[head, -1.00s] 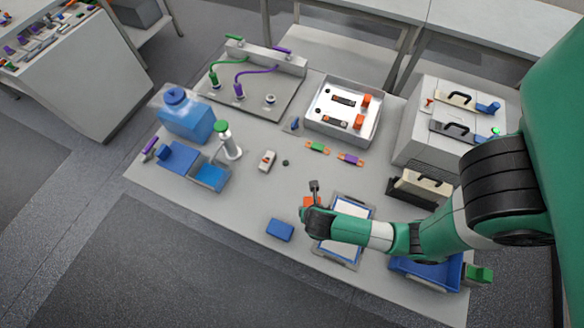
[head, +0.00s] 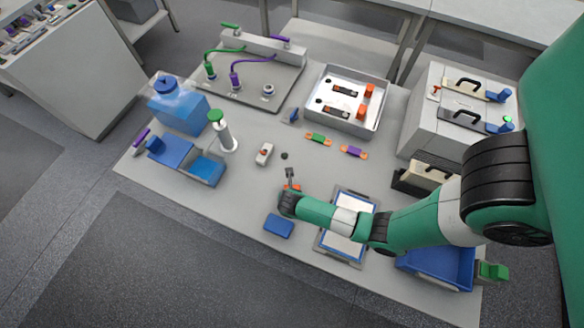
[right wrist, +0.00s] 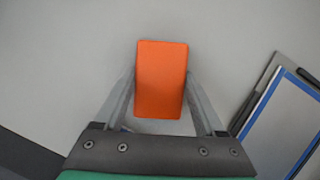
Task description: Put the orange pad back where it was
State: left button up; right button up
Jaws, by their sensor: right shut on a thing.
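The orange pad (right wrist: 161,78) fills the space between the fingers of my right gripper (right wrist: 160,95) in the right wrist view, and the gripper is shut on it. In the head view my right gripper (head: 291,180) is over the middle front of the table, with only a bit of the orange pad (head: 297,187) showing beside it. The wrist and fingers hide the rest there. I cannot tell how high the pad is above the table. My left gripper is not in view.
A blue block (head: 278,226) lies in front of the gripper. A framed tablet-like board (head: 321,244) lies to its right, partly under my arm. A white and red device (head: 264,153) and a small dark disc (head: 284,156) lie beyond. A grey tray (head: 346,128) holds orange pieces.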

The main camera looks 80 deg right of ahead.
jog(key=shift+f, duration=0.1)
jog(key=o, duration=1)
jog(key=shift+o, duration=1.4)
jog(key=shift+s, duration=0.1)
jog(key=shift+r, duration=0.2)
jog(key=w+p+v, duration=0.1)
jog(key=p+v, duration=0.4)
jog(key=v, duration=0.6)
jog(key=shift+s+a+r, duration=0.2)
jog(key=shift+s+r, duration=0.2)
jog(key=shift+s, duration=0.05)
